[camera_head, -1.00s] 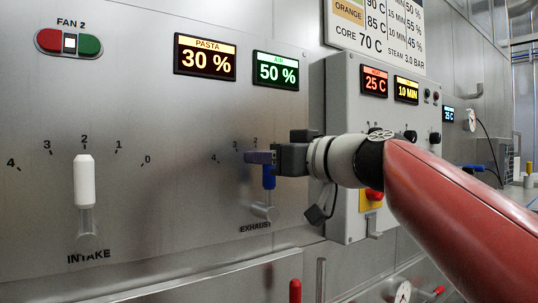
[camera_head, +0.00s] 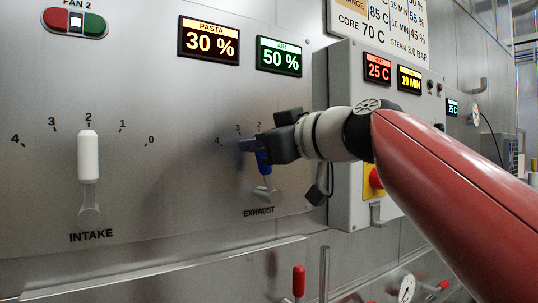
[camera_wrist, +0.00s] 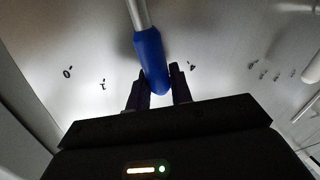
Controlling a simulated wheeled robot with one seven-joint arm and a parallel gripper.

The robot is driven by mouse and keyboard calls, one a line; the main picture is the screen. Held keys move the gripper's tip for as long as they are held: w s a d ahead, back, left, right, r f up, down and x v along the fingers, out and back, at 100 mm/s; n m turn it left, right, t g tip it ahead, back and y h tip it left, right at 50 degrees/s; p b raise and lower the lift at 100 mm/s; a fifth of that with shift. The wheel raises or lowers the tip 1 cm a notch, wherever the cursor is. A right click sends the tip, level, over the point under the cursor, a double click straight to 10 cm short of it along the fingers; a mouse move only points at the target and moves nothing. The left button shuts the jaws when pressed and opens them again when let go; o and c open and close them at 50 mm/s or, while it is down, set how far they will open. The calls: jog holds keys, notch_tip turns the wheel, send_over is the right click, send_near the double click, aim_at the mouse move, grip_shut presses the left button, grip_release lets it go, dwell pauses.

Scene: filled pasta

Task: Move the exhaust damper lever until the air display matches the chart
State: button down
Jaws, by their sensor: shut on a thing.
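The exhaust damper lever has a blue handle (camera_head: 263,160) on a metal stem above the EXHAUST label and leans slightly left. My gripper (camera_head: 252,145) is shut on the blue handle near its top. In the wrist view the handle (camera_wrist: 151,62) lies between the dark fingers (camera_wrist: 157,88), with scale marks 0 and 1 to the left and 4 to the right. The gripper hides the scale's lower end in the head view. The green air display (camera_head: 279,57) reads 50 %. The chart (camera_head: 378,30) is cut off at the top; percent values of 55 and 45 show.
The intake lever (camera_head: 88,155), white, stands upright at 2 on the left. The pasta display (camera_head: 209,40) reads 30 %. A grey control box (camera_head: 345,110) with a red knob stands right of the lever, behind my arm. Red-handled valves (camera_head: 299,280) are below.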

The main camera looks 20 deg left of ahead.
jog(key=shift+s+a+f+n, duration=0.2)
jog(key=shift+s+a+n, duration=0.05)
jog(key=shift+n, duration=0.15)
jog(key=c, duration=1.3)
grip_release()
jog(key=b+v, duration=0.2)
jog(key=v, duration=0.5)
jog(key=shift+s+d, duration=0.2)
jog(key=shift+d, duration=0.2)
jog(key=shift+r, duration=0.1)
